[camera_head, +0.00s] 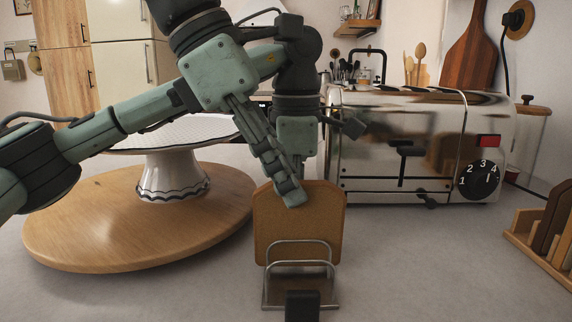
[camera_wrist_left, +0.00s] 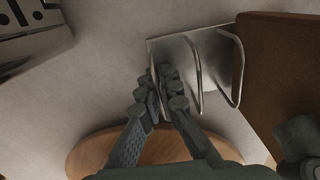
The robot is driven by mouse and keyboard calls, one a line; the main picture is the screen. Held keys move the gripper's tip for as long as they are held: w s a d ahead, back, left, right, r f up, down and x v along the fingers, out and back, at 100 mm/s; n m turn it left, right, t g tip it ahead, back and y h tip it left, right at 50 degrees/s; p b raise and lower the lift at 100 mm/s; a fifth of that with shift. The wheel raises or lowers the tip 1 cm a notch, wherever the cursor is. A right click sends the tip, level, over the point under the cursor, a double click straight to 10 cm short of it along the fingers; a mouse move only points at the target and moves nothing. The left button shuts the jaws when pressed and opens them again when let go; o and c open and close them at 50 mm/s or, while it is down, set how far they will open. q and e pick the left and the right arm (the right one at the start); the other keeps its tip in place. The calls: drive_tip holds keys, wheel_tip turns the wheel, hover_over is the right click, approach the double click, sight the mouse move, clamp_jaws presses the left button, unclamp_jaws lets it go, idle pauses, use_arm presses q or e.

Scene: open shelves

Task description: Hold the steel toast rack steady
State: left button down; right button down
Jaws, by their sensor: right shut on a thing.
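The steel toast rack (camera_head: 272,293) stands on the grey counter; it also shows in the left wrist view (camera_wrist_left: 218,55). My right gripper (camera_head: 290,192) is shut on the top of a brown toast slice (camera_head: 297,235), held upright behind the rack's near hoops. I cannot tell whether the slice rests in the rack. My left gripper (camera_wrist_left: 166,85) reaches down behind the slice, its tips hidden in the head view. In the left wrist view its fingers are close together on either side of the rack's end hoop. Whether they pinch it is unclear.
A round wooden board (camera_head: 100,235) and a white cake stand (camera_head: 172,178) are at left. A steel toaster (camera_head: 385,150) stands behind, to the right. A wooden rack (camera_head: 540,245) is at far right. A dark block (camera_head: 302,306) is at the rack's near end. Counter right of the rack is clear.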

use_arm(q)
drive_tip(key=shift+d+r, duration=0.1)
use_arm(e)
drive_tip(key=shift+w+f, duration=0.1)
drive_tip(key=shift+f, duration=0.25)
use_arm(q)
drive_tip(key=shift+s, duration=0.1)
use_arm(e)
drive_tip(key=c, duration=1.5)
unclamp_jaws()
drive_tip(key=v, duration=0.6)
drive_tip(key=shift+a+r, duration=0.1)
drive_tip(key=shift+r, duration=0.25)
drive_tip(key=shift+a+r, duration=0.25)
drive_tip(key=shift+r, duration=0.3)
